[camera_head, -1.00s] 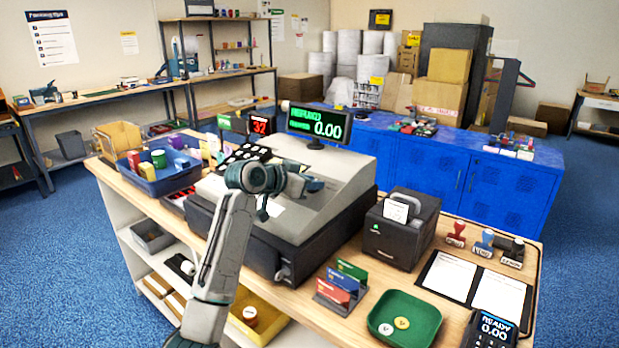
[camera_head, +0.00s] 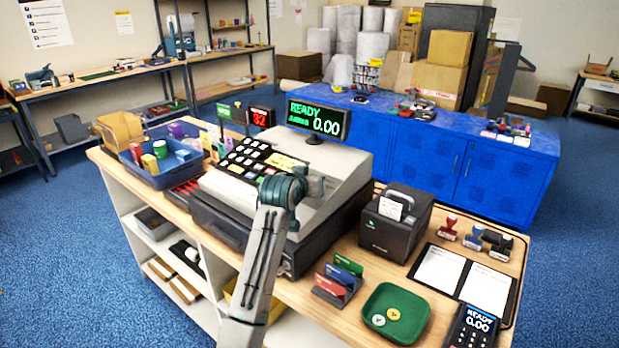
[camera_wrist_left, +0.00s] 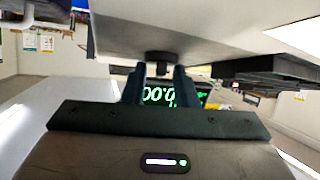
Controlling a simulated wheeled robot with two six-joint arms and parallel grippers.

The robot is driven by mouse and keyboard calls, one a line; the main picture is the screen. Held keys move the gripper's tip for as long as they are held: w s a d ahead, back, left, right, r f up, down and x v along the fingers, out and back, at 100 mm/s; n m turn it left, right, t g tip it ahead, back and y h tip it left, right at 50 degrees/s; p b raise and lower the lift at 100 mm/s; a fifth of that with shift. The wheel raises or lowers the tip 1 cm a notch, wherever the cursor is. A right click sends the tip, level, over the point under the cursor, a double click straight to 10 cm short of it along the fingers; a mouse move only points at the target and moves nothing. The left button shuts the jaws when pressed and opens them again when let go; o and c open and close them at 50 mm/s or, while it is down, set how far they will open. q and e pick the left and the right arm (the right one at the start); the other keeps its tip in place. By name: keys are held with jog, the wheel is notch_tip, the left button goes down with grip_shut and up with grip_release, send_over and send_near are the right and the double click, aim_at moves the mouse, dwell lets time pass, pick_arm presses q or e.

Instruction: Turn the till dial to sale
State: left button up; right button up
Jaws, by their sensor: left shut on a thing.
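The grey till (camera_head: 345,165) stands on the wooden counter. Its green display (camera_head: 318,118) reads READY and 0.00. In the left wrist view a small dark knob, which looks like the till dial (camera_wrist_left: 158,57), sticks out of the till's pale body. My left gripper (camera_wrist_left: 157,74) is shut on it, one finger on each side. The display's digits show upside down between the fingers. In the head view my arm's wrist hides the dial and most of the gripper. The dial's setting cannot be read. My right gripper is not in view.
A blue bin (camera_head: 165,165) stands left of the till. A black printer (camera_head: 397,222), a green tray (camera_head: 396,313), a card holder (camera_head: 338,281) and a card terminal (camera_head: 472,327) stand to its right. A blue cabinet (camera_head: 450,165) is behind.

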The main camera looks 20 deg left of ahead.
pick_arm(q)
jog(key=shift+f, duration=0.1)
jog(key=o, duration=0.6)
jog(key=shift+s, duration=0.1)
jog(key=shift+s+r+b, duration=0.25)
jog(key=shift+s+b, duration=0.05)
jog(key=shift+s, duration=0.25)
jog(key=b+v, duration=0.2)
jog(key=v, duration=0.7)
jog(key=shift+s+r, duration=0.15)
jog(key=shift+s, duration=0.15)
jog(key=shift+a, duration=0.1)
